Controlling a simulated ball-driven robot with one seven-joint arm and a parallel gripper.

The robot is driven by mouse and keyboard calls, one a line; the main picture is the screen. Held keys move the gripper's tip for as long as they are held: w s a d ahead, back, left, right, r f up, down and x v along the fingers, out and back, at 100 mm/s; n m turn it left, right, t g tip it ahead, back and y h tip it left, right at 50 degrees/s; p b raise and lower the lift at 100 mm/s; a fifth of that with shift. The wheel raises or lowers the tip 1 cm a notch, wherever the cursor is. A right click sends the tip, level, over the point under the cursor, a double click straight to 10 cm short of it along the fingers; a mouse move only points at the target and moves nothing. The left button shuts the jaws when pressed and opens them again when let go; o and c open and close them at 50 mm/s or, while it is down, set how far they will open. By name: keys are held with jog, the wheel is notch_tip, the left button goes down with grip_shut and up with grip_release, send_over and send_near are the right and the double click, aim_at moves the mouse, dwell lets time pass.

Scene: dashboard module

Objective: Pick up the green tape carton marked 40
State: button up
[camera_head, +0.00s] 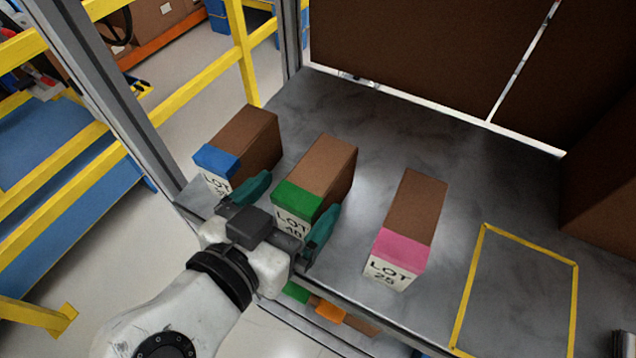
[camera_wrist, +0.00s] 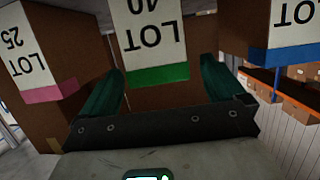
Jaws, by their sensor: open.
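The green tape carton marked 40 (camera_head: 318,176) is a brown box with a green band and a white label reading LOT 40. It stands on the grey shelf between two similar cartons. My gripper (camera_head: 303,192) is open at its front end, with one teal finger on each side of the carton. In the wrist view the carton (camera_wrist: 158,73) appears upside down between the two fingers (camera_wrist: 162,80). Its label is partly covered by the gripper in the head view. I cannot tell whether either finger touches it.
A blue-banded carton (camera_head: 248,143) stands close on the left, near the left finger. A pink-banded carton (camera_head: 414,215) stands to the right with a gap. A yellow taped outline (camera_head: 482,265) on the right is empty. A dark brown panel (camera_head: 420,50) is behind.

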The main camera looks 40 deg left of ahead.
aim_at(305, 187)
jog(key=x, duration=0.1)
jog(key=p+x, duration=0.1)
jog(key=x, duration=0.2)
jog(key=shift+w+r, duration=0.25)
jog(key=shift+w, duration=0.05)
jog(key=shift+w+f, duration=0.15)
jog(key=shift+w, duration=0.1)
jog(key=c, duration=1.4)
